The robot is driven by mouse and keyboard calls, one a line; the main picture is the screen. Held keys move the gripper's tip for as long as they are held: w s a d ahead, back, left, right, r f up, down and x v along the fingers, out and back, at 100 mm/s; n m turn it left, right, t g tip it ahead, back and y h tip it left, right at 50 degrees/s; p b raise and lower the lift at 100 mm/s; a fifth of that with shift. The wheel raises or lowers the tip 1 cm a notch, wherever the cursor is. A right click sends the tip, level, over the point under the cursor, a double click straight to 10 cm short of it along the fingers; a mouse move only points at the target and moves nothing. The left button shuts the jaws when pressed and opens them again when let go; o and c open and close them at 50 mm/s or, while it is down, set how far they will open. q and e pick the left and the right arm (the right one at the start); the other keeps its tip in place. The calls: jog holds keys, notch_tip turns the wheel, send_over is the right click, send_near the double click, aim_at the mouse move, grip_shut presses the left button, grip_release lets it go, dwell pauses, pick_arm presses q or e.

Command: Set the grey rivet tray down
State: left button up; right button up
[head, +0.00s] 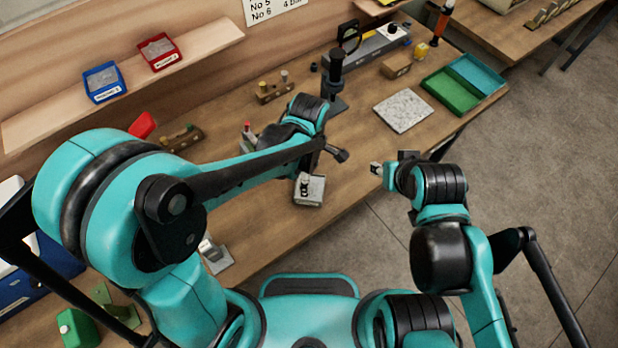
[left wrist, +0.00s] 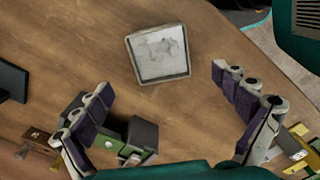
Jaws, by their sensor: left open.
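The grey rivet tray (head: 314,197) is on the wooden bench near its front edge, with pale contents. It also shows in the left wrist view (left wrist: 158,53), flat on the wood at the upper middle. My left gripper (left wrist: 172,105) is open in that view, its purple-padded fingers wide apart and nothing held between them. The tray is beyond the fingertips and clear of them. In the head view my left forearm hides most of that gripper. My right gripper (head: 377,169) hangs past the front edge, right of the tray; its jaw opening is too small to judge.
A granite plate (head: 403,111) and green (head: 450,90) and teal (head: 477,73) trays lie to the right. A dark upright tool (head: 334,75) stands behind my left wrist. Blue (head: 103,83) and red (head: 159,52) bins sit on the shelf. Bare wood surrounds the tray.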

pick_arm(q)
jog(key=s+a+r+m+t, duration=0.2)
jog(key=a+r+m+t, duration=0.1)
jog(key=a+r+m, duration=0.3)
jog(key=s+a+r+m+t, duration=0.3)
jog(key=a+r+m, duration=0.4)
jog(key=a+m, duration=0.3)
jog(key=shift+s+a+t+p, duration=0.15)
jog(key=shift+a+t+p, duration=0.2)
jog(key=shift+a+t, duration=0.4)
jog(key=shift+a, duration=0.1)
